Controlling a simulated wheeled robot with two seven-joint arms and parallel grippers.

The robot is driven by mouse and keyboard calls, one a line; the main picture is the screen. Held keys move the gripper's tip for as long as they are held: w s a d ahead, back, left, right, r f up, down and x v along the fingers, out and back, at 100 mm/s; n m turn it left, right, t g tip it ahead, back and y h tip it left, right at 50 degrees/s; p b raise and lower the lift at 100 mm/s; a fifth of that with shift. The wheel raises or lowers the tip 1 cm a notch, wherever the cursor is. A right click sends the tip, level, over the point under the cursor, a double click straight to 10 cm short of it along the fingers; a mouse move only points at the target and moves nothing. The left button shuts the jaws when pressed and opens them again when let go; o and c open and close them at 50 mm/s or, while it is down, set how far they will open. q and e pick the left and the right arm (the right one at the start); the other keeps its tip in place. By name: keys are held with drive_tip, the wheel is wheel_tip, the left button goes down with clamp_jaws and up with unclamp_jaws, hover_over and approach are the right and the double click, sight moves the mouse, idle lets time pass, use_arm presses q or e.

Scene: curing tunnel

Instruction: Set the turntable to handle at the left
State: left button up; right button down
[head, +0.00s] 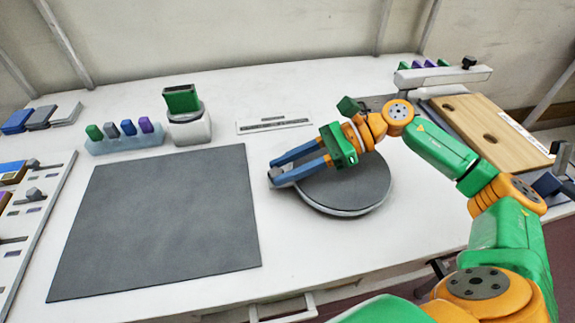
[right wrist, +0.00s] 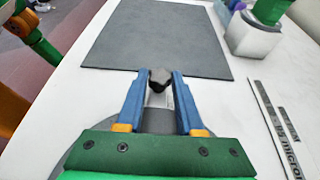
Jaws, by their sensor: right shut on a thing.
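The turntable (head: 352,192) is a round dark grey disc with a pale rim on the white table. Its handle (head: 278,181) sticks out at the disc's left side and ends in a dark knob, which shows in the right wrist view (right wrist: 160,76). My right gripper (head: 275,172) reaches over the disc from the right, its blue fingers on either side of the knob. It is shut on the handle. The gripper body hides part of the disc. My left gripper is in neither view.
A large dark grey mat (head: 160,220) lies left of the turntable. Behind stand a white device with a green top (head: 188,124) and a rack of coloured pieces (head: 125,142). A ruler plate (head: 273,124) lies behind the turntable, and a wooden board (head: 490,132) at right.

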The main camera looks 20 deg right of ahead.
sight(319, 173)
drive_tip(key=c, duration=0.8)
unclamp_jaws()
drive_tip(key=shift+a+f, duration=0.1)
drive_tip(key=shift+c, duration=0.2)
drive_tip(key=o, duration=0.3)
drive_tip(key=shift+s+a, duration=0.1)
drive_tip(key=shift+d, duration=0.3)
drive_tip(key=b+v, duration=0.2)
drive_tip(key=v, duration=0.4)
drive_tip(key=shift+s+d+r, duration=0.1)
drive_tip(key=shift+d+r, duration=0.15)
